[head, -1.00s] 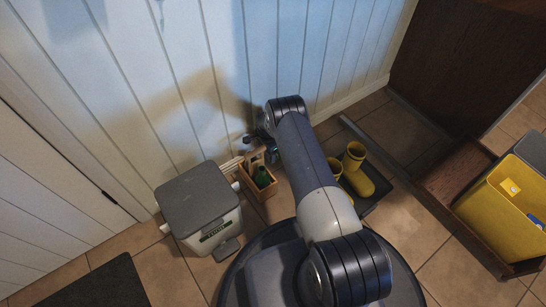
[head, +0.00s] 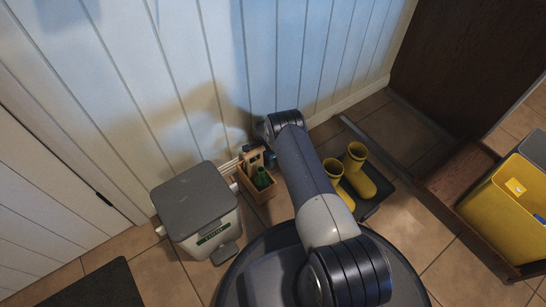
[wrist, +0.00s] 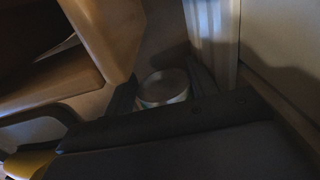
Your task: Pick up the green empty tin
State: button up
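A small tin (wrist: 163,86) with a grey top and a pale side with a greenish band stands upright in the wrist view. My gripper (wrist: 164,92) has its two dark fingers apart, one on each side of the tin. A narrow gap seems to show between the tin and the fingers, but the picture is dark. The tin's lower part is hidden behind the dark gripper body. In the head view the tin cannot be made out; my gripper is mostly hidden behind my arm, low by the wall.
A wooden carrier (head: 246,184) with a green bottle (head: 262,179) stands close left of my gripper. A grey-lidded white bin (head: 196,198) is further left. Yellow boots (head: 357,166) stand on a dark tray right of my arm. The panelled wall (head: 220,70) is close behind.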

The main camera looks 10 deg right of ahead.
jog(key=c, duration=0.6)
